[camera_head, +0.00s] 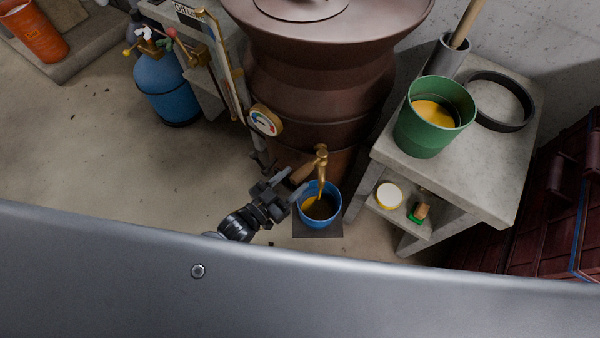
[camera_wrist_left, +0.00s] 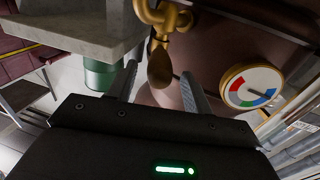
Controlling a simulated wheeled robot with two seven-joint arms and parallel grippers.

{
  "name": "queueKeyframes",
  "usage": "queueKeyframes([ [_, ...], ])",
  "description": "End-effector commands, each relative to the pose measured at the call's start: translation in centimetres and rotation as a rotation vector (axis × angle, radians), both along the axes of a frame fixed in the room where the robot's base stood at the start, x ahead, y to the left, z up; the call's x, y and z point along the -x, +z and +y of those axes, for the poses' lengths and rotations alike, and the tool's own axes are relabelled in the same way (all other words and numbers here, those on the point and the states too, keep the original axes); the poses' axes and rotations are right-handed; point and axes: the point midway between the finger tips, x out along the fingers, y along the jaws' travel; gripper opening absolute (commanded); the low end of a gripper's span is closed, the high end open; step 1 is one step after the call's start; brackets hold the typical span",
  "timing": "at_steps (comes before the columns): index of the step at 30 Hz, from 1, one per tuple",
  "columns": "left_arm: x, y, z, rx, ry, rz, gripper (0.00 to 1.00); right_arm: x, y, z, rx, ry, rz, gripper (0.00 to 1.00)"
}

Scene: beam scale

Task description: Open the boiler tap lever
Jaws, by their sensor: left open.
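The brass boiler tap (camera_head: 321,157) sticks out low on the brown boiler (camera_head: 320,95). Its wooden lever (camera_head: 303,172) points toward my left gripper (camera_head: 283,183). In the left wrist view the tap (camera_wrist_left: 165,17) is at the top and the lever (camera_wrist_left: 160,66) hangs between the two open fingers, with gaps on both sides. The left gripper (camera_wrist_left: 158,88) is open and holds nothing. A blue bucket (camera_head: 320,222) stands below the tap with amber stuff inside. A golden strand reaches from the tap into it; I cannot tell whether it is spout or flow. My right gripper is not in view.
A dial gauge (camera_head: 265,121) sits on the boiler, left of the tap. A concrete stand (camera_head: 500,180) at the right bears a green bucket (camera_head: 425,135) and a black ring (camera_head: 528,100). A blue gas bottle (camera_head: 165,92) stands left. Floor at left is clear.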

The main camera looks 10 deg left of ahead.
Motion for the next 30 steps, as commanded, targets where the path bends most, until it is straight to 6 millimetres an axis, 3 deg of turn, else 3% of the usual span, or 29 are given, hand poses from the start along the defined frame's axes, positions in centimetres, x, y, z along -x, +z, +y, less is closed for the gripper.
queueKeyframes([
  [6,3.5,-0.1,2.6,-0.002,-0.002,0.001,0.50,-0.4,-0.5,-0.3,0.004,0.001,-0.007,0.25],
  [12,5.0,-0.1,3.8,-0.001,0.000,0.000,0.50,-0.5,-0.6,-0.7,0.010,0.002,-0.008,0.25],
  [30,5.3,0.0,4.0,0.000,0.000,-0.001,0.50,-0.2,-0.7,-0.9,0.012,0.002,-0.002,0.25],
])
